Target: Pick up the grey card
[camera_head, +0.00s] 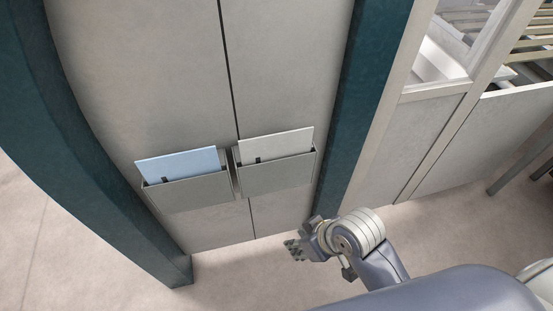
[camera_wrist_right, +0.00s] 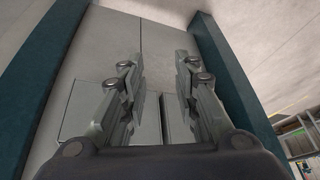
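The grey card (camera_head: 276,144) stands in the right of two grey wall pockets (camera_head: 276,175) on the cabinet front in the head view. Its lower part is hidden inside the pocket. My right gripper (camera_head: 291,247) is below and slightly right of that pocket, apart from the card. In the right wrist view, the two fingers of my right gripper (camera_wrist_right: 158,75) are spread apart with nothing between them. Grey pocket fronts show behind the fingers, and the card cannot be made out there. My left gripper is not in view.
A blue card (camera_head: 180,166) stands in the left wall pocket (camera_head: 188,193). Dark teal posts (camera_head: 362,95) flank the cabinet panel. A machine frame with a window (camera_head: 445,50) stands at the right. The floor (camera_head: 240,283) below the pockets is clear.

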